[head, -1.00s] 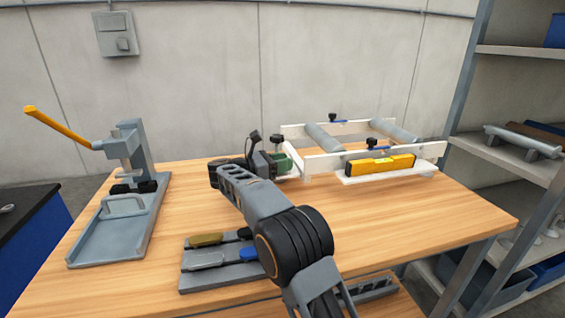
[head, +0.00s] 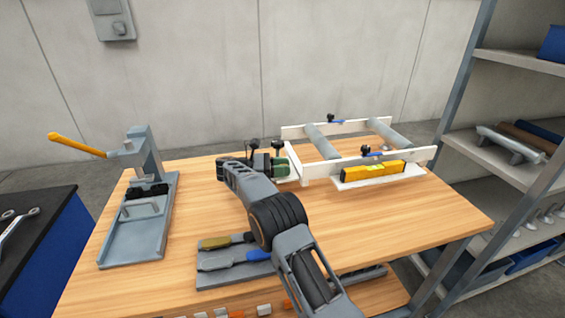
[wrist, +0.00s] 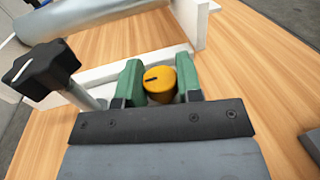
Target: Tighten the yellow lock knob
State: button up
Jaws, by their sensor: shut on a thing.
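The yellow lock knob (wrist: 160,82) shows in the wrist view between the two green fingers of my gripper (wrist: 160,80). It is a round knob with a dark mark on its top. The fingers are shut on its sides. In the head view my gripper (head: 281,167) is at the left end of the white frame (head: 307,172); the knob is hidden there. A black star-shaped knob (wrist: 40,68) on a grey shaft stands to the left of my gripper in the wrist view.
The white frame carries grey rollers (head: 322,142). A yellow level (head: 373,171) lies along its front side. A lever press (head: 140,205) stands at the left of the wooden table. A tool tray (head: 236,275) lies near the front. The table's right front is clear.

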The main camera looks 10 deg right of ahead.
jog(key=shift+r, duration=0.1)
jog(key=o, duration=0.9)
jog(key=shift+o, duration=0.2)
notch_tip(320, 180, up, 4)
jog(key=p, duration=0.4)
jog(key=shift+r, duration=0.1)
jog(key=s+r+p, duration=0.6)
jog(key=s+r, duration=0.2)
jog(key=s, duration=0.6)
jog(key=shift+r, duration=0.4)
